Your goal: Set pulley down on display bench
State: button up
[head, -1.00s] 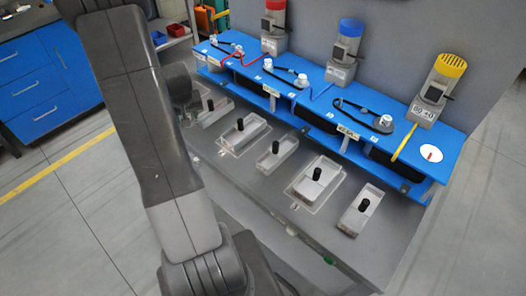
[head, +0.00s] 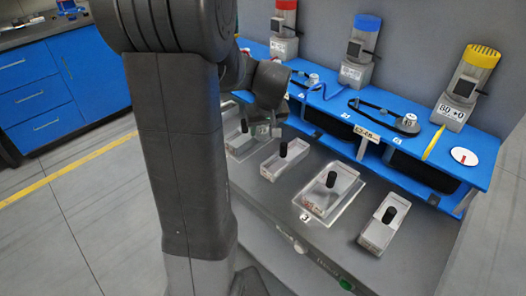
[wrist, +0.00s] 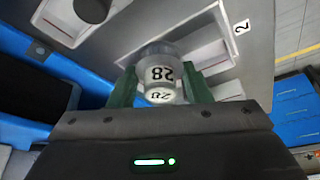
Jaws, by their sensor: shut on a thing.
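My gripper (wrist: 161,92) is shut on a silvery-white pulley (wrist: 160,76) marked 28, held between its two green fingers in the wrist view. In the head view my gripper (head: 265,130) hangs over the left part of the row of grey trays, in front of a blue bench (head: 335,108); the pulley is too small and dark to make out there. The blue bench carries belts on pulleys and motors with red, blue and yellow caps. I cannot tell from the pictures whether this is the display bench.
Light trays with black posts (head: 283,160) stand on the grey surface below the blue bench. A round white disc (head: 464,156) lies at the bench's right end. A blue drawer cabinet (head: 62,75) stands at the far left, with open floor before it.

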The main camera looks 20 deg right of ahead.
aim_at(262, 150)
jog(key=shift+f+b, duration=0.3)
jog(key=shift+f, duration=3)
jog(key=shift+f, duration=0.1)
jog(key=o, duration=1)
jog(key=shift+r, duration=0.2)
jog(key=p+v, duration=0.1)
jog(key=v, duration=1)
jog(key=shift+s+r, duration=0.15)
jog(key=shift+r, duration=0.25)
